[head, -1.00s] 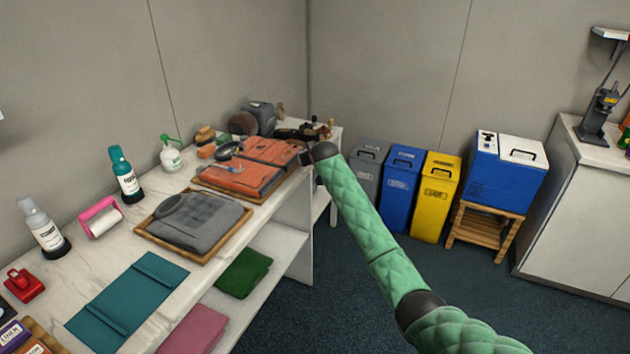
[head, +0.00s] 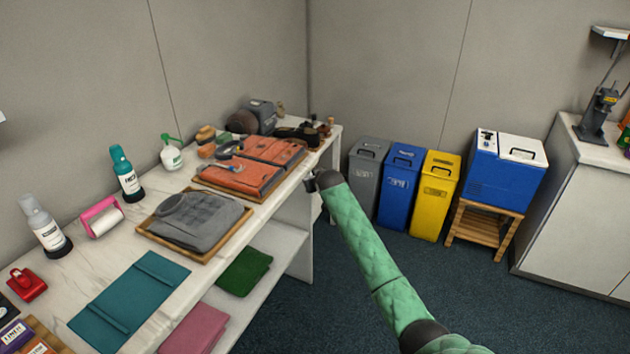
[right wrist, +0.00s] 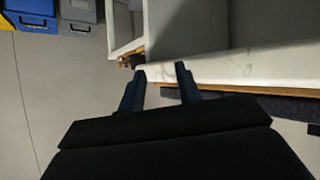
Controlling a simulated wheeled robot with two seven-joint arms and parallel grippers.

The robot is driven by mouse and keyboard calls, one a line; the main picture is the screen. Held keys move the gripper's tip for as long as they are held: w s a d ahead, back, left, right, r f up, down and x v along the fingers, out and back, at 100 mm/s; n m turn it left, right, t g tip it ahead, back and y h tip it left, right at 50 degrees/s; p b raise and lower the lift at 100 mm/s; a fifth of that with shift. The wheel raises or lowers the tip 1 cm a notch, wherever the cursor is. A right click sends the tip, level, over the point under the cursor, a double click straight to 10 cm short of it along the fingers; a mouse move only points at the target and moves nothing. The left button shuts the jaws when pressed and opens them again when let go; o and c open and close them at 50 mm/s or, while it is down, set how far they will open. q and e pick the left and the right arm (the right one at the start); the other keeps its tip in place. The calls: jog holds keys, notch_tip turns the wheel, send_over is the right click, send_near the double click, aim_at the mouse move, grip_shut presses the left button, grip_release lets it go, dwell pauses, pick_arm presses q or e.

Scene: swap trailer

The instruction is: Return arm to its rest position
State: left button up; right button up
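My right arm, in a green quilted sleeve, reaches in from the lower right in the head view. My right gripper (head: 312,184) is small and dark there, beside the front edge of the white worktable (head: 172,270). In the right wrist view the two fingers of this gripper (right wrist: 160,82) stand apart with nothing between them. The worktable's pale edge (right wrist: 215,70) shows just beyond the fingertips. My left gripper is not in view.
On the worktable lie a grey garment on a wooden tray (head: 152,234), orange folded cloth (head: 240,178) on another tray, a teal mat (head: 130,295) and bottles. Grey, blue and yellow bins (head: 436,195) and a blue cooler (head: 500,170) stand behind. Open floor lies right of the table.

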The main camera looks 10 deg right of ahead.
jog(key=s+r+g, duration=0.1)
jog(key=s+r, duration=0.4)
jog(key=r, duration=0.4)
jog(key=s+f, duration=0.1)
jog(key=s, duration=0.7)
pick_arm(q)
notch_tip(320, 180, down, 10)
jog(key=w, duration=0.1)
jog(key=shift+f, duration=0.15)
pick_arm(e)
jog(key=s+d+f+g, duration=0.1)
jog(key=s+f+g, duration=0.2)
jog(key=s+f, duration=0.9)
jog(key=s+d+f+m+g, duration=0.1)
jog(key=s+f+g, duration=0.2)
jog(key=s+f, duration=0.9)
jog(key=s+d+f+g, duration=0.1)
jog(key=s+f, duration=1)
jog(key=s, duration=2.3)
jog(key=shift+s+d+f+m+g+h, duration=0.15)
jog(key=shift+d+f+m+g+h, duration=0.25)
jog(key=shift+g, duration=0.7)
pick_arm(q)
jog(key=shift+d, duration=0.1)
